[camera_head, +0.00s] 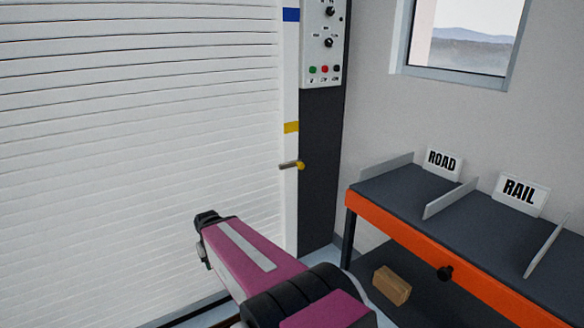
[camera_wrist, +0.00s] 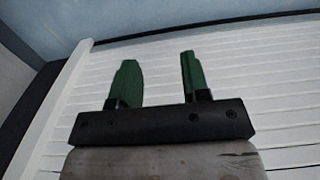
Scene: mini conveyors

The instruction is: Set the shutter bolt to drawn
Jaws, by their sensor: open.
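The shutter (camera_head: 130,130) is a white slatted panel that fills the left of the head view. Its slats (camera_wrist: 270,90) also show in the wrist view. In the head view my arm reaches toward the shutter, below and left of the bolt; the fingers are hidden there.
A control panel (camera_head: 321,45) with knobs and buttons is on the dark post above the bolt. A dark-topped bench with an orange front edge (camera_head: 440,255) stands at right, with ROAD (camera_head: 442,162) and RAIL (camera_head: 519,194) signs. A brown box (camera_head: 391,286) lies beneath it.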

